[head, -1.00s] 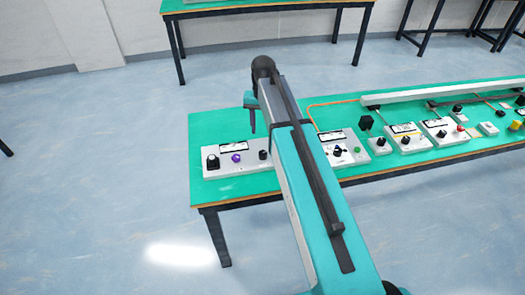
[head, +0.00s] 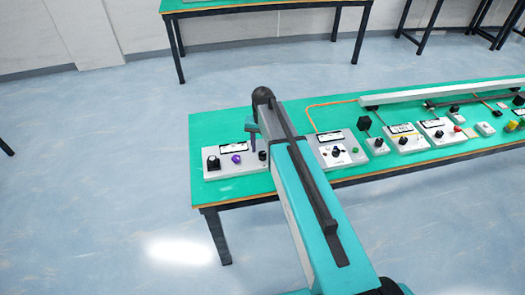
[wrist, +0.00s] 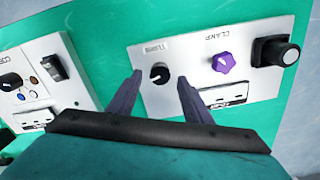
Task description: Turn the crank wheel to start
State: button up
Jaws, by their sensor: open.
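A grey control panel (head: 222,172) lies at the left end of the green table. It carries a large black knob (head: 213,163), a purple lobed knob (head: 236,159) and a small black round knob (head: 262,155). The wrist view shows the same large black knob (wrist: 276,51), the purple knob (wrist: 222,62) under the label CLAMP, and the small black knob (wrist: 159,74). No control is clearly a crank wheel. My gripper (wrist: 160,77) is open, its fingers appearing on either side of the small black knob. Contact cannot be told. My gripper (head: 252,136) hangs above the panel.
A second panel (head: 328,160) with black knobs and a green button stands to the right, beyond my arm. Further right are more control boxes and a long white rail (head: 430,94). Open floor lies left of the green table (head: 215,125).

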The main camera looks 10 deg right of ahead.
aim_at(262, 156)
jog(key=shift+f+p, duration=0.35)
jog(key=shift+f, duration=1.1)
jog(key=shift+c, duration=0.4)
